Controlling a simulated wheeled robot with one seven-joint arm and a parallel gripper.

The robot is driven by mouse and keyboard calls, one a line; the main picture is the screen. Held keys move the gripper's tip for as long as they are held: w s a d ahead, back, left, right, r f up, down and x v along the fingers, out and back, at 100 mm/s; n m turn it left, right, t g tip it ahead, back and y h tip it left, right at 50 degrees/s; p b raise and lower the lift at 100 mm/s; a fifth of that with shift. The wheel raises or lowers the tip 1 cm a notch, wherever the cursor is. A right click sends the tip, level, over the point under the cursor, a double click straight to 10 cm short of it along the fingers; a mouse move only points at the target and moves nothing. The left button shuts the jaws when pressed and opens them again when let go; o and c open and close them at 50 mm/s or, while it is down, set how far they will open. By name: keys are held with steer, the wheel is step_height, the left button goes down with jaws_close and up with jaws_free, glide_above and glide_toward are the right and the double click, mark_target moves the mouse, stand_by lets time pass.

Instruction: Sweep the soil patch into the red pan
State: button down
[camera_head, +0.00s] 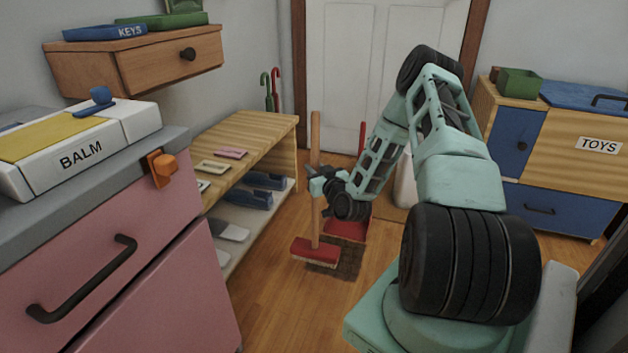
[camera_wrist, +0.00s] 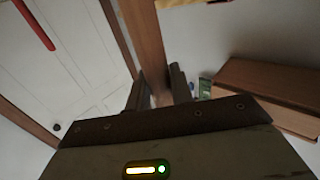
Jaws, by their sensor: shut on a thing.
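A broom with a wooden handle (camera_head: 315,150) and a red head (camera_head: 316,252) stands nearly upright on the floor. My gripper (camera_head: 318,186) is shut on the handle, around its middle. In the wrist view the gripper (camera_wrist: 161,92) shows its two fingers around the blurred wooden handle (camera_wrist: 143,35). The dark brown soil patch (camera_head: 347,262) lies on the floor at the broom head, which covers part of it. The red pan (camera_head: 346,229) lies just beyond the patch, partly hidden by my arm. A red upright bar, seemingly its handle (camera_head: 362,138), rises behind my arm.
A wooden shelf bench (camera_head: 255,130) with shoes stands left of the broom. A pink drawer cabinet (camera_head: 120,270) is at front left. A blue and wood toy cabinet (camera_head: 560,150) stands at right. Bare wooden floor (camera_head: 275,300) lies in front of the patch.

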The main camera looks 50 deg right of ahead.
steer(key=shift+w+d+f+h+b, duration=0.2)
steer(key=shift+w+d+h+b, duration=0.15)
steer(key=shift+d, duration=0.4)
step_height(320, 180, down, 7)
steer(key=b, duration=0.4)
steer(key=c, duration=1.9)
jaws_free()
jaws_close()
steer(key=shift+a, duration=0.15)
